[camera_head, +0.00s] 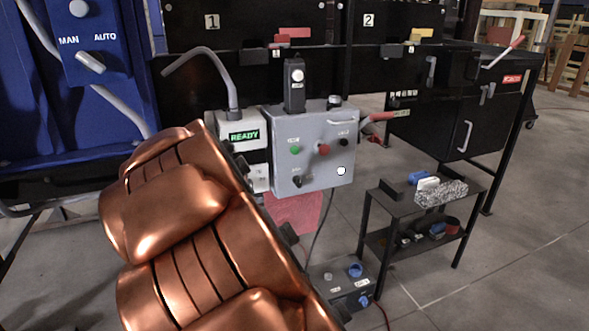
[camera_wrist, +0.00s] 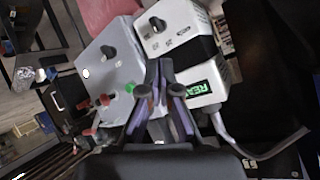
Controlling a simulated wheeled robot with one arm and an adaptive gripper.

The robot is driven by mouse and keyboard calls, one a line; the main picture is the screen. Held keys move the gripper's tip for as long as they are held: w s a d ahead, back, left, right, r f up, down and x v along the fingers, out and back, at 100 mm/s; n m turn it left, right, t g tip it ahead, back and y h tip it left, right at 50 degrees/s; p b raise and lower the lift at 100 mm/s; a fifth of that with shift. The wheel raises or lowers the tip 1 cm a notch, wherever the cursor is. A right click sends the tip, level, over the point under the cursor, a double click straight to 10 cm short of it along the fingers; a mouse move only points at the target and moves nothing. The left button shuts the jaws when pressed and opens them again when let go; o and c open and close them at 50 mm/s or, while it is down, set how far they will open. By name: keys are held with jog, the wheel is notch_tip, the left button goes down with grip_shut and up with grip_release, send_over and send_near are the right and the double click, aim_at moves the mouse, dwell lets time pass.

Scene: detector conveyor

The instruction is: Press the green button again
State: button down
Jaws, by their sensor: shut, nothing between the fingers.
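The green button (camera_head: 295,150) sits on the front of a grey control box (camera_head: 318,182), left of a red button (camera_head: 323,150) and a black one. In the wrist view the green button (camera_wrist: 130,88) shows just left of my gripper (camera_wrist: 159,68). My gripper is shut and empty, its fingertips in front of the area between the grey box and the white READY unit. I cannot tell whether it touches anything. In the head view my copper-coloured arm hides most of my gripper.
A white unit with a lit green READY display (camera_head: 244,136) stands left of the grey box. A black knob (camera_head: 297,181) is low on the box. A small black shelf stand (camera_head: 405,205) with loose items is at right. Floor at lower right is clear.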

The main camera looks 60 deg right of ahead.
aim_at(295, 151)
jog(key=s+d+m+g+h+b, duration=0.1)
jog(key=s+d+m+h+b, duration=0.3)
jog(key=d, duration=0.6)
jog(key=s+d+m+g+h+b, duration=0.2)
jog(key=d+h, duration=0.4)
jog(key=d, duration=0.4)
jog(key=s+m+b, duration=0.1)
jog(key=s+b, duration=0.1)
jog(key=shift+s+d+f+m+g+h+b, duration=0.15)
jog(key=shift+s+d+m+g+h+b, duration=0.15)
jog(key=shift+s+m+b, duration=0.1)
jog(key=shift+w, duration=0.1)
jog(key=shift+w+d+p, duration=0.8)
jog(key=shift+w+p, duration=0.3)
jog(key=shift+w, duration=0.1)
jog(key=shift+w+d+p, duration=0.8)
jog(key=shift+w+p, duration=0.25)
jog(key=shift+w, duration=0.1)
jog(key=shift+w+d+p, duration=0.8)
jog(key=shift+w+p, duration=0.3)
jog(key=shift+w, duration=0.1)
